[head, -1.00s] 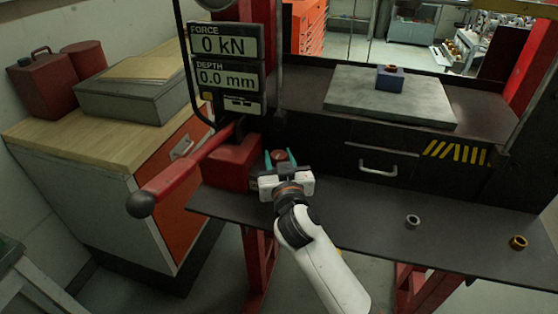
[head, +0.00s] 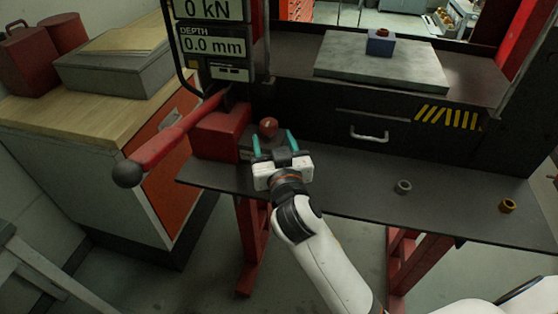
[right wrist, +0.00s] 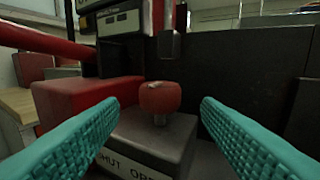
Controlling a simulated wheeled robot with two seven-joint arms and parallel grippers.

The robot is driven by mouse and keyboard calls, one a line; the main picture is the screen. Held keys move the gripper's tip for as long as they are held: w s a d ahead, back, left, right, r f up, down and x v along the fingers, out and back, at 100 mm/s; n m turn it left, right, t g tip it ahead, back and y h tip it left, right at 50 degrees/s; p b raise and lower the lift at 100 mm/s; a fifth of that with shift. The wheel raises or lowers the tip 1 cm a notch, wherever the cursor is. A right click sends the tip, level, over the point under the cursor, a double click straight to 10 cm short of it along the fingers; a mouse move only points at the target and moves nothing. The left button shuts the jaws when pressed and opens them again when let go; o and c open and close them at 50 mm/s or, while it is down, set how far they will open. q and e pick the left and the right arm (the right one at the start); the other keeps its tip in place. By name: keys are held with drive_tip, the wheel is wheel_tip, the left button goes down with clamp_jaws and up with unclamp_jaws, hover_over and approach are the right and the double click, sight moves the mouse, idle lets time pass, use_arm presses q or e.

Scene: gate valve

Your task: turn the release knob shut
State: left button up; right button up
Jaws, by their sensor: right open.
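The release knob (head: 268,126) is a small red-brown round knob on a short stem, standing on a dark grey block beside the red pump body (head: 222,133). In the right wrist view the knob (right wrist: 160,98) is upright near the middle, above a label that reads SHUT and, partly cut off, OPEN. My right gripper (head: 273,144) is open, with its teal fingers apart, just in front of the knob. In the right wrist view the fingers (right wrist: 160,135) lie left and right of the knob, short of it and not touching. My left gripper is not in view.
A display (head: 213,45) reads 0 kN and 0.0 mm. A grey ring (head: 403,187) and a brass ring (head: 508,206) lie on the shelf. A blue block (head: 381,43) sits on a grey plate.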

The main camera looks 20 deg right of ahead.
drive_tip(key=s, duration=0.4)
drive_tip(key=s+a+b, duration=0.1)
drive_tip(key=s, duration=0.1)
drive_tip(key=shift+s, duration=0.3)
